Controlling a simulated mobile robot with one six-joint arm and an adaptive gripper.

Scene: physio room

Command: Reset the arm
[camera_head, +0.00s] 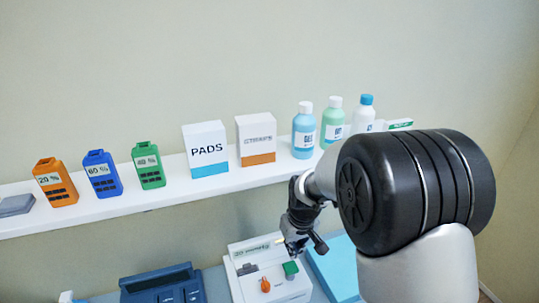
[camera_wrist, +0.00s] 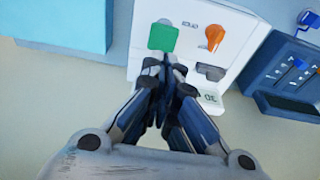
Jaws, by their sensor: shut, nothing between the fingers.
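My gripper (camera_head: 301,243) is at the end of my arm, in front of the shelf and at the right edge of a white device in the head view. In the wrist view my gripper (camera_wrist: 168,70) has its fingers together, with nothing between them. The white device (camera_head: 238,279) has a green block (camera_head: 290,269) and an orange knob (camera_head: 265,285) on its face. In the wrist view the green block (camera_wrist: 162,37) and orange knob (camera_wrist: 214,38) lie just beyond the fingertips. My arm hides part of the shelf's right end.
A white wall shelf (camera_head: 105,208) holds orange (camera_head: 55,182), blue (camera_head: 102,173) and green (camera_head: 148,165) packs, a PADS box (camera_head: 205,148), another box (camera_head: 255,138) and bottles (camera_head: 304,131). A dark blue device (camera_head: 162,286) stands left of the white one. A light blue panel (camera_head: 335,266) lies right.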

